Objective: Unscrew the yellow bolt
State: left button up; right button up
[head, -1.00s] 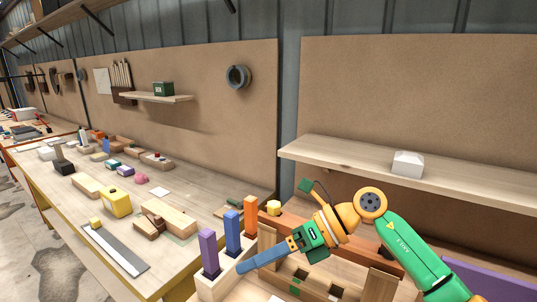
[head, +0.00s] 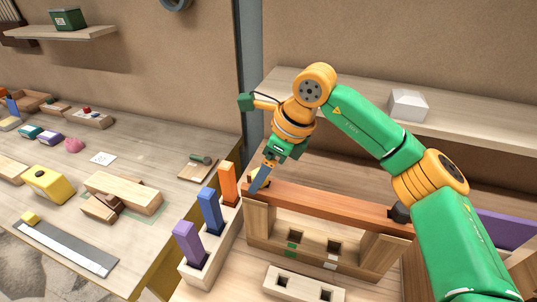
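The yellow bolt (head: 252,173) is at the left end of the reddish-brown wooden beam (head: 320,206) in the head view, mostly hidden behind a blue finger. My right gripper (head: 261,180) comes from above with its blue fingers pointing down at the bolt. The fingers overlap it in the picture. I cannot tell whether they touch it or are closed around it. The beam rests on a wooden stand (head: 305,262). A black bolt (head: 400,213) is near its right end. My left gripper is not in view.
A wooden rack holds a purple block (head: 187,243), a blue block (head: 210,209) and an orange block (head: 228,183), left of the stand. A low block with two square holes (head: 277,278) lies in front. A shelf (head: 475,120) with a white block (head: 408,104) is behind my arm.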

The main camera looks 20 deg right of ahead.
jog(key=shift+w+a+f, duration=0.1)
jog(key=shift+w+f, duration=0.05)
jog(key=shift+w, duration=0.05)
jog(key=shift+s, duration=0.15)
grip_shut()
jog(key=shift+r, duration=0.2)
jog(key=n+g+p, duration=0.1)
jog(key=n+p, duration=0.2)
jog(key=r+n+g+p, duration=0.1)
jog(key=n+p, duration=0.1)
jog(key=p, duration=0.1)
jog(key=shift+w+r+n+y+p, duration=0.1)
jog(key=shift+w+n+y+p, duration=0.1)
jog(key=shift+n+y+p, duration=0.2)
jog(key=shift+w+f+n+g+p, duration=0.1)
jog(key=shift+f+n+g+p, duration=0.1)
jog(key=shift+n+g+p, duration=0.3)
jog(key=shift+f+n, duration=0.35)
jog(key=shift+n, duration=0.25)
jog(key=shift+b, duration=0.3)
jog(key=n, duration=0.2)
jog(key=n+g, duration=0.1)
jog(key=n, duration=0.1)
jog(key=shift+w+r+g+h, duration=0.1)
jog(key=shift+g+h, duration=0.2)
